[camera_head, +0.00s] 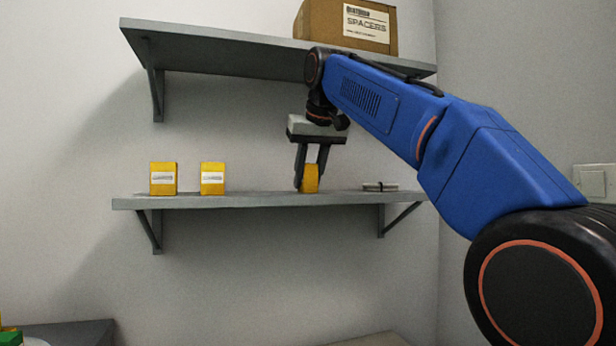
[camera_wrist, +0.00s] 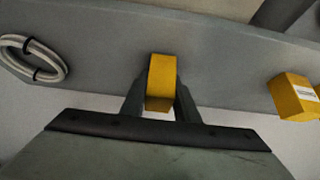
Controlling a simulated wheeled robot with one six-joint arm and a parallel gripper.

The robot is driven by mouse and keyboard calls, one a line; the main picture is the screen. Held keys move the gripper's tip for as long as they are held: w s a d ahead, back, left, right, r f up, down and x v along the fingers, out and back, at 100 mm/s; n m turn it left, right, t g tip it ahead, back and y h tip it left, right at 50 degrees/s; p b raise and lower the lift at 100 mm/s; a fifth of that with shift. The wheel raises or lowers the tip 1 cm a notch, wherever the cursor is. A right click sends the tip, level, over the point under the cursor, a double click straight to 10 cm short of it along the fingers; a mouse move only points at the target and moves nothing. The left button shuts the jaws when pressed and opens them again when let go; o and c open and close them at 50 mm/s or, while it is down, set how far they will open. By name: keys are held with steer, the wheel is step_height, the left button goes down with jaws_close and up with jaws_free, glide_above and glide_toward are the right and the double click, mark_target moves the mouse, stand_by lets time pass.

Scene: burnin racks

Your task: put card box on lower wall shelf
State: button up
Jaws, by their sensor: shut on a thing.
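My gripper (camera_head: 311,180) is shut on a small yellow card box (camera_head: 311,178), which is upright at the lower wall shelf (camera_head: 250,201). The box's base looks level with the shelf top; I cannot tell for sure that it touches. In the wrist view the held box (camera_wrist: 161,82) sits between my two dark fingers (camera_wrist: 160,100), against the grey shelf (camera_wrist: 215,65). The fingers hide part of its sides.
Two similar yellow boxes (camera_head: 163,178) (camera_head: 212,178) with white labels stand on the lower shelf to the left. A coiled cable (camera_head: 380,186) lies to the right. The upper shelf (camera_head: 220,45), close above my gripper, bears a cardboard box marked SPACERS (camera_head: 346,25).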

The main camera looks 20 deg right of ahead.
steer(key=o, duration=1.1)
steer(key=shift+f, duration=0.1)
steer(key=shift+c, duration=0.2)
steer(key=shift+s+r, duration=0.1)
steer(key=shift+r, duration=0.3)
steer(key=v, duration=1.1)
steer(key=shift+s+r, duration=0.15)
steer(key=shift+r, duration=0.05)
